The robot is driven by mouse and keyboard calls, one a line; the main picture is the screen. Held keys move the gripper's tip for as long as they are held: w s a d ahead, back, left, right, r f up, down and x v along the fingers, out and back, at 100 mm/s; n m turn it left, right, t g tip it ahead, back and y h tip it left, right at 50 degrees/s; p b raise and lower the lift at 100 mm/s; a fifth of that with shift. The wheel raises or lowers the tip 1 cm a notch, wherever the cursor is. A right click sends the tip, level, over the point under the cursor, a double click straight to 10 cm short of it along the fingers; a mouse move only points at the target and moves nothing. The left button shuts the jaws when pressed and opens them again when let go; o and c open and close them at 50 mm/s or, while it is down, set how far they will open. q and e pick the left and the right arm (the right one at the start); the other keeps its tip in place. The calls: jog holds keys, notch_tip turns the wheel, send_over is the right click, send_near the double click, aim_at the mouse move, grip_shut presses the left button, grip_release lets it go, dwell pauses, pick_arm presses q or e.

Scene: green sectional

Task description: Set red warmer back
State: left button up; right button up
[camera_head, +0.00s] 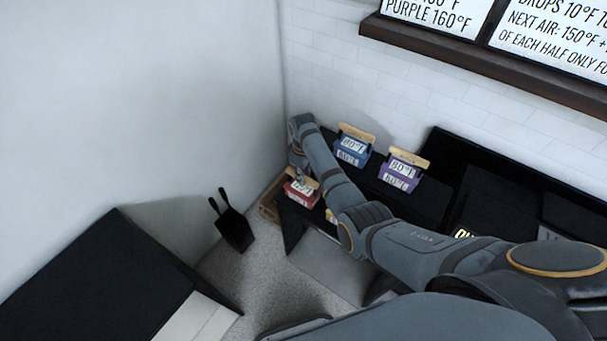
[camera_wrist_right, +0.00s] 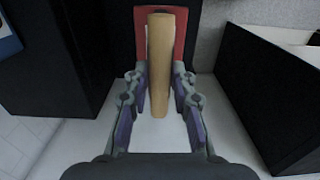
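The red warmer (camera_head: 301,192) is a small red box with a white label and a wooden handle. In the head view it is at the left end of the black shelf, lower than the other warmers. My right gripper (camera_head: 299,175) is at its top, pointing down. The red body (camera_wrist_right: 191,22) shows behind. I cannot tell whether the warmer is lifted or resting. My left gripper is not in view.
A blue warmer (camera_head: 352,147) and a purple warmer (camera_head: 401,172) stand on the black shelf (camera_head: 425,198). A wooden object (camera_head: 268,206) lies near the wall corner. A black dustpan-like item (camera_head: 234,230) is by the wall. A large black box (camera_head: 100,275) fills the lower left.

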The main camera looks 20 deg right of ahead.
jog(key=o, duration=0.3)
notch_tip(320, 180, up, 12)
jog(key=shift+r+b, duration=0.1)
jog(key=shift+b, duration=0.2)
dwell(0.5)
